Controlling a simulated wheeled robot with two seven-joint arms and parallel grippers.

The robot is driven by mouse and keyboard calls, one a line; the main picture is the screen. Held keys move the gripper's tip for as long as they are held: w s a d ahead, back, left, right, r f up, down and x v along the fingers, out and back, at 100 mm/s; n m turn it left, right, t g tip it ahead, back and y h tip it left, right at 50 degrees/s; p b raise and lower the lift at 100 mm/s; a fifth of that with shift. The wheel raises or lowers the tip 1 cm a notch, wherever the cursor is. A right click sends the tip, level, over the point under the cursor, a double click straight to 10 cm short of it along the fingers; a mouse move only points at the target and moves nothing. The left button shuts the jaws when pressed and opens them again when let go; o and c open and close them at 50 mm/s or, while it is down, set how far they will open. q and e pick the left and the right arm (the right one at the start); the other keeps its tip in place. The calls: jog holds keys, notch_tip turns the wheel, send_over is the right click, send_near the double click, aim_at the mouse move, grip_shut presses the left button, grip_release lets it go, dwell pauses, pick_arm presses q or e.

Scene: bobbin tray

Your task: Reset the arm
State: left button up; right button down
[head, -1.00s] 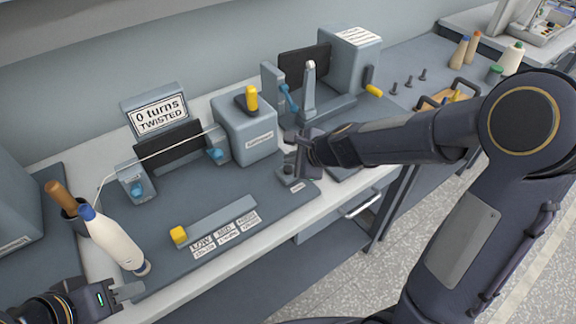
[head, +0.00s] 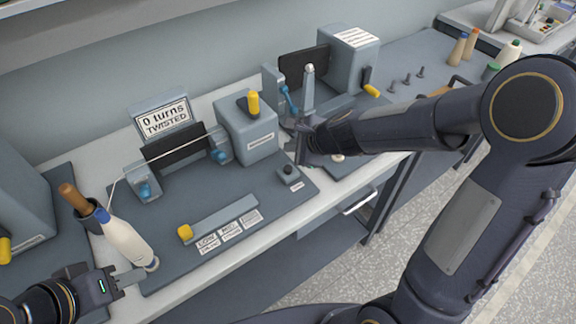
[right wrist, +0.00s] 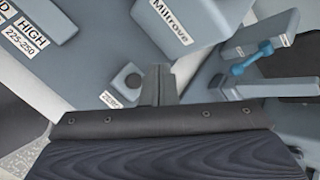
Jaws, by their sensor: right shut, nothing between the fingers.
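My right gripper (head: 300,150) is shut and empty, beside the grey machine box with a yellow lever (head: 250,135). In the right wrist view its shut fingers (right wrist: 158,85) show close to a small grey block with a dark round button (right wrist: 132,80). In the head view that block (head: 290,178) stands clear, just below the gripper. My left gripper (head: 130,278) is at the lower left, close to the base of a white bottle-shaped bobbin (head: 128,242); I cannot tell whether they touch or whether its jaws are open.
The twist tester's sign (head: 162,118) reads "0 turns TWISTED", with a thread stretched below it. A second machine (head: 348,65), pegs (head: 405,78) and spools (head: 465,48) stand to the right.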

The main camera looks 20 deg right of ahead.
dwell(0.4)
jog(key=s+d+r+n+y, duration=0.1)
jog(key=s+r+n+y, duration=0.1)
jog(key=s+r+n, duration=0.8)
jog(key=s+d+f+n+g+h, duration=0.1)
jog(key=s+n, duration=0.3)
jog(key=s, duration=0.4)
jog(key=s+d+f+n+g+h, duration=0.1)
jog(key=s+d+f+n+h, duration=0.1)
jog(key=s+n, duration=0.3)
jog(key=s+d+f, duration=0.1)
jog(key=s, duration=0.3)
